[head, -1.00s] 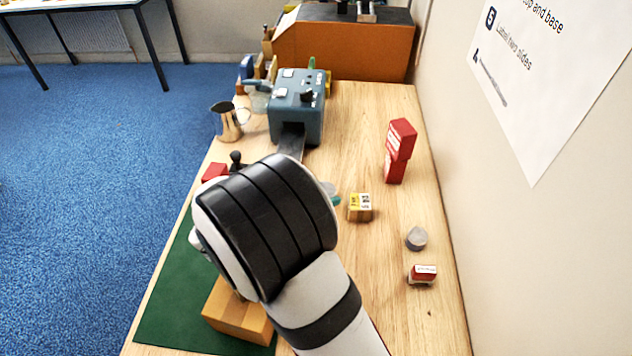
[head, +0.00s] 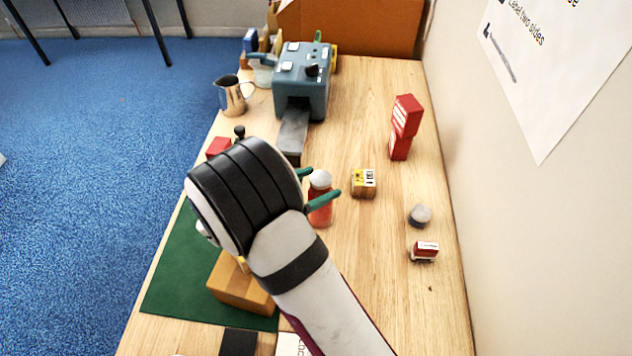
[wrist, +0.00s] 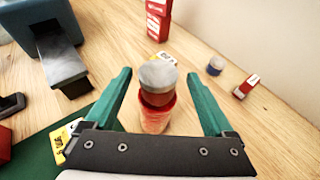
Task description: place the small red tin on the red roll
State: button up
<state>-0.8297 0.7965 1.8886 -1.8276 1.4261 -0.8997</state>
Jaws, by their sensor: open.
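The small red tin (wrist: 158,80), dark red with a grey lid, stands upright on top of the red roll (wrist: 154,116) in the wrist view. In the head view the tin's pale lid (head: 320,180) and the roll (head: 320,212) show to the right of my wrist. My gripper (wrist: 158,73) has its green fingers spread wide, one on either side of the tin, with visible gaps. Its fingers also show in the head view (head: 326,182). The roll's lower part is hidden behind the gripper in the wrist view.
A yellow-labelled small carton (head: 363,183) stands just right of the roll. Stacked red boxes (head: 403,127), a grey-topped tin (head: 420,215) and a small red-and-white carton (head: 424,251) stand farther right. A blue-grey machine (head: 302,78) is behind. A brown box (head: 240,288) lies on the green mat (head: 165,290).

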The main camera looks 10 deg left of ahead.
jog(key=v, duration=1.2)
jog(key=shift+r, duration=0.1)
jog(key=s+d+r+m+g, duration=0.2)
jog(key=d+m+g, duration=0.2)
jog(key=d+m, duration=0.3)
jog(key=s+d+r+m+g, duration=0.2)
jog(key=d+m+g, duration=0.15)
jog(key=d, duration=0.45)
jog(key=s+d+m+g+y, duration=0.3)
jog(key=s+m+y, duration=0.7)
jog(key=s+m, duration=0.6)
jog(key=m, duration=0.7)
jog(key=shift+s+d+r+y, duration=0.3)
jog(key=shift+d, duration=0.05)
